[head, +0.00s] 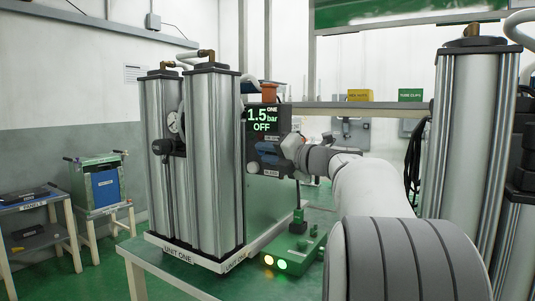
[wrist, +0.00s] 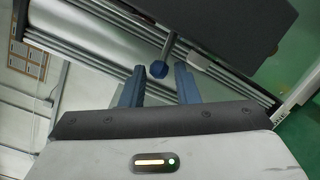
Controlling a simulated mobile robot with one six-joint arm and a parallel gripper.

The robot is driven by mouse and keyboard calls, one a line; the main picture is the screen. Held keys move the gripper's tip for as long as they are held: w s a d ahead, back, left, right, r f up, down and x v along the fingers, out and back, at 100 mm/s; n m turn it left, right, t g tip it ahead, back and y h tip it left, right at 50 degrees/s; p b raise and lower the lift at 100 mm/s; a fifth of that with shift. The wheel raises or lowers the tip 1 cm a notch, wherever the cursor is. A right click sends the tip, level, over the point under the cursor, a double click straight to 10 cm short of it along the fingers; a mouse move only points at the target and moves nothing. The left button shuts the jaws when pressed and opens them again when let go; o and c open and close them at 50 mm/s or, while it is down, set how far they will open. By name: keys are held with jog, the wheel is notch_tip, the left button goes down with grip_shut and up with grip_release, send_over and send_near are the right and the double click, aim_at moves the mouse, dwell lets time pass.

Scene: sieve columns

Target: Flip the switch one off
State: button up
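The dark display panel (head: 267,119) of unit one reads "ONE", "1.5 bar" and "OFF" in the head view. My gripper (head: 268,153) is at the lower part of this panel and hides some of it. In the wrist view my gripper (wrist: 158,74) is open, with two blue fingers apart. A blue knob on a grey stem (wrist: 159,69), which looks like the switch lever, shows between the fingertips. The stem runs up toward a dark panel (wrist: 220,25). I cannot tell whether a finger touches the knob. The switch is not clearly visible in the head view.
Steel columns (head: 212,165) stand left of the panel on a white-edged base marked "UNIT ONE". A green box (head: 296,250) with an upright lever and yellow and green lights sits below my gripper. Another column (head: 467,140) stands at right. Side tables (head: 98,185) are far left.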

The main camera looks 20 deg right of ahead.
jog(key=shift+o, duration=1.2)
jog(key=shift+s+r, duration=0.1)
jog(key=p+v, duration=0.1)
jog(key=v, duration=0.6)
jog(key=shift+s+d, duration=0.2)
jog(key=shift+s, duration=0.1)
